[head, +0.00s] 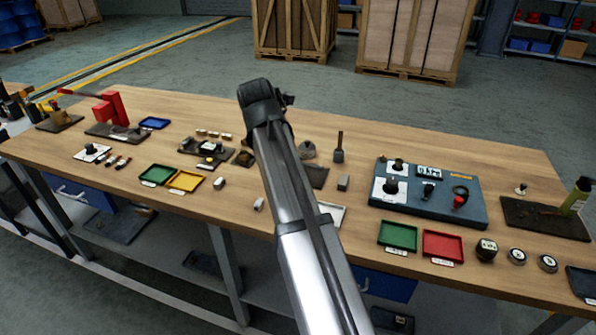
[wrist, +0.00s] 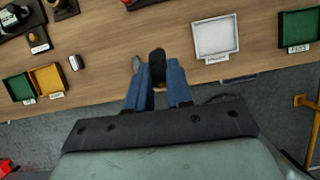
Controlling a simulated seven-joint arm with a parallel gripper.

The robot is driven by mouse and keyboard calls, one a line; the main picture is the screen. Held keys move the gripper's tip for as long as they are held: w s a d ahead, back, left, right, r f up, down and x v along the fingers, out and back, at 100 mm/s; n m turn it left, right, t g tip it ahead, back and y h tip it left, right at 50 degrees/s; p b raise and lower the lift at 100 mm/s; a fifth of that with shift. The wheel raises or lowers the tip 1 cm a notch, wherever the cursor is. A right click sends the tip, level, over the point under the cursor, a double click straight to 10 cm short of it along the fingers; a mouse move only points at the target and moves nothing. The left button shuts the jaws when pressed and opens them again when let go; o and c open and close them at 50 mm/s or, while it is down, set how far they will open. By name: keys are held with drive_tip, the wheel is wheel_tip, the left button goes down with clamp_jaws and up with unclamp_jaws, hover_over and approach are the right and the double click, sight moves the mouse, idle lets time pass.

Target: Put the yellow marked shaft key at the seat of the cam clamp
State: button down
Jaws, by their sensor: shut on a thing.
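My gripper (wrist: 157,82) is low over the front part of the bench in the wrist view, its two blue fingers shut on a small dark piece (wrist: 157,62). The piece sticks out beyond the fingertips. I see no yellow mark on it, so I cannot confirm it is the shaft key. In the head view my arm hides the gripper and the piece. A dark fixture (head: 210,149) on a base plate stands left of my arm, and part of it shows at the wrist view's upper left (wrist: 13,17). I cannot tell whether it is the cam clamp, and its seat is not clear.
A grey block (wrist: 136,63) lies close left of the fingers; another (wrist: 76,62) lies by the yellow tray (wrist: 47,78). A white tray (wrist: 216,38) is to the right. A blue-grey panel (head: 428,200) with fittings stands further right. A red press-like tool (head: 111,107) is far left.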

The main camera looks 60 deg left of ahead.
drive_tip(key=w+a+f, duration=0.9)
drive_tip(key=w+a, duration=0.4)
drive_tip(key=w, duration=0.1)
drive_tip(key=shift+w+n, duration=0.3)
drive_tip(key=shift+w, duration=0.05)
drive_tip(key=shift+f, duration=0.1)
drive_tip(key=shift+f, duration=3.55)
drive_tip(key=shift+f, duration=0.35)
drive_tip(key=c, duration=0.9)
unclamp_jaws()
drive_tip(key=shift+c, duration=0.2)
